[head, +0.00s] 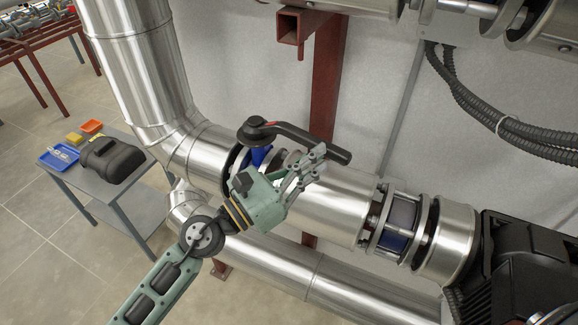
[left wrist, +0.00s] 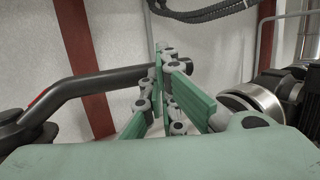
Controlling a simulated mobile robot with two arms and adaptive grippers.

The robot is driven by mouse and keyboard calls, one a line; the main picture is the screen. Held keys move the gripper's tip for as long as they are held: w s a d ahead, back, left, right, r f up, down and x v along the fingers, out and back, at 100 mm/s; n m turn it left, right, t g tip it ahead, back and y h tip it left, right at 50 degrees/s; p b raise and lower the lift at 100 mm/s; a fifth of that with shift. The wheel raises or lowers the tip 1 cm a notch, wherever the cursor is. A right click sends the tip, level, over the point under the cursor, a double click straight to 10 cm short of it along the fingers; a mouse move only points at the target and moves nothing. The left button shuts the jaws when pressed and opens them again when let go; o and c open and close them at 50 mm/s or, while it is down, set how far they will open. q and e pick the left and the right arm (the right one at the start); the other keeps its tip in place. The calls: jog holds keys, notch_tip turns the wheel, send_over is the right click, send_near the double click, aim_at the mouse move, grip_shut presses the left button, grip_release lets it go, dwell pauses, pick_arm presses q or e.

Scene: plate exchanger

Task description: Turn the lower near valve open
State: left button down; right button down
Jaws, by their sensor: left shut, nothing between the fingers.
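The valve's black lever handle (head: 290,130) with a red mark sits above the blue valve body (head: 261,156) on the steel pipe. The lever points right and slightly down in the head view. In the left wrist view the handle (left wrist: 95,78) runs from the hub at left to behind my fingers. My left gripper (head: 318,153) is shut and empty, its fingers overlapping the outer part of the lever in the head view. It also shows in the left wrist view (left wrist: 163,52). I cannot tell whether it touches the lever. My right gripper is not in view.
A red steel post (head: 325,85) stands behind the pipe. A large vertical steel pipe (head: 140,65) is at left, a black machine (head: 520,265) at lower right. A grey side table (head: 128,176) bears a black case (head: 113,158) and small trays. Black hoses (head: 490,115) hang at upper right.

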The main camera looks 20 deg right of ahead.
aim_at(328, 151)
pick_arm(q)
jog(key=x, duration=0.3)
jog(key=shift+f, duration=0.3)
jog(key=shift+w+d+b, duration=0.3)
jog(key=shift+w+d, duration=0.2)
jog(key=shift+d, duration=0.05)
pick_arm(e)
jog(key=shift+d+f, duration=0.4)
